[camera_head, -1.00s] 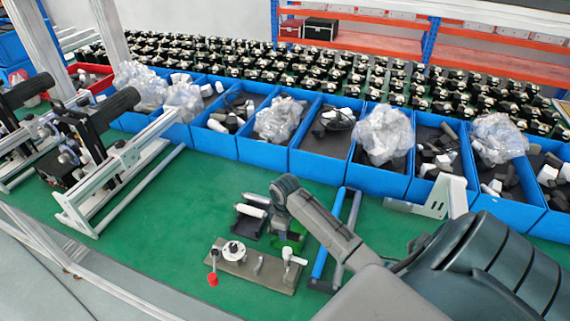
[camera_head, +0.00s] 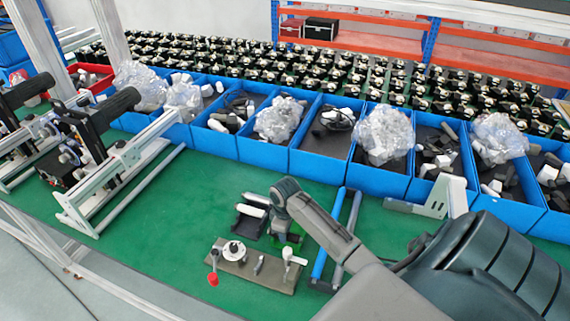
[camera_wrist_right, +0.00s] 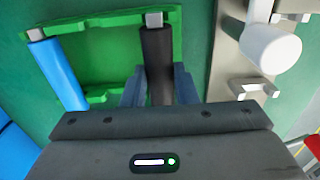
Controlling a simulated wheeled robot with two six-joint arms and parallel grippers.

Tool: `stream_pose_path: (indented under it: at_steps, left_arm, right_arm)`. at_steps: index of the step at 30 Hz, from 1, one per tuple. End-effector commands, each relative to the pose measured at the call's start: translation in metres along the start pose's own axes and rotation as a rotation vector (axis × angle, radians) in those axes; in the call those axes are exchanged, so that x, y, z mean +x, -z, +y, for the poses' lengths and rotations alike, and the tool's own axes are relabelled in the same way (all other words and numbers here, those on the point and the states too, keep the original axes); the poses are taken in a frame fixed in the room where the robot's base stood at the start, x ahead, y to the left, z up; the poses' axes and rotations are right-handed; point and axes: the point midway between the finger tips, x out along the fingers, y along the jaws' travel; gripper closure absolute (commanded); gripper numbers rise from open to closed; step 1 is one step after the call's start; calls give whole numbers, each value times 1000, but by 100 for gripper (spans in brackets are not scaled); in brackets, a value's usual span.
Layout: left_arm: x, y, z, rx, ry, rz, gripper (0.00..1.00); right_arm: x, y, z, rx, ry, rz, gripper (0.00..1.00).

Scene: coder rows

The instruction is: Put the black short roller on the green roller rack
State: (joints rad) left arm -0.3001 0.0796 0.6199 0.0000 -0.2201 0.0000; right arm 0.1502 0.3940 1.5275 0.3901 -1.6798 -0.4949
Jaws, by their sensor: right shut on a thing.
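The black short roller (camera_wrist_right: 157,62) is between the two fingers of my right gripper (camera_wrist_right: 158,90), which is shut on it. Its metal end reaches the far edge of the green roller rack (camera_wrist_right: 100,46) in the right wrist view. I cannot tell whether it rests fully in the slot. A blue roller (camera_wrist_right: 60,72) lies on the left side of the same rack. In the head view my right wrist covers most of the rack; a bit of green shows below it. My left gripper is not in view.
A metal plate with knobs (camera_head: 240,262) stands close beside the rack. A black holder with a white roller (camera_head: 252,210) is behind it. A frame with long blue and grey bars (camera_head: 322,255) lies to the right. Blue bins (camera_head: 265,155) line the back.

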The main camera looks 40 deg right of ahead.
Motion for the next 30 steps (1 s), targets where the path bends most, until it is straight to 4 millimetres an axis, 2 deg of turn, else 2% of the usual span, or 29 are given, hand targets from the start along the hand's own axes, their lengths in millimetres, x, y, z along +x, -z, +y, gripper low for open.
stream_pose_path:
  at_steps: [23, 24, 27, 30]
  left_arm:
    - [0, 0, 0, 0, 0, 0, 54]
    - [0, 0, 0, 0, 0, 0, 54]
    - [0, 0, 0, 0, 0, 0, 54]
    - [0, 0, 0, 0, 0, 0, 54]
  right_arm:
    - [7, 0, 0, 0, 0, 0, 100]
    - [7, 0, 0, 0, 0, 0, 66]
    - [7, 0, 0, 0, 0, 0, 48]
    - [7, 0, 0, 0, 0, 0, 48]
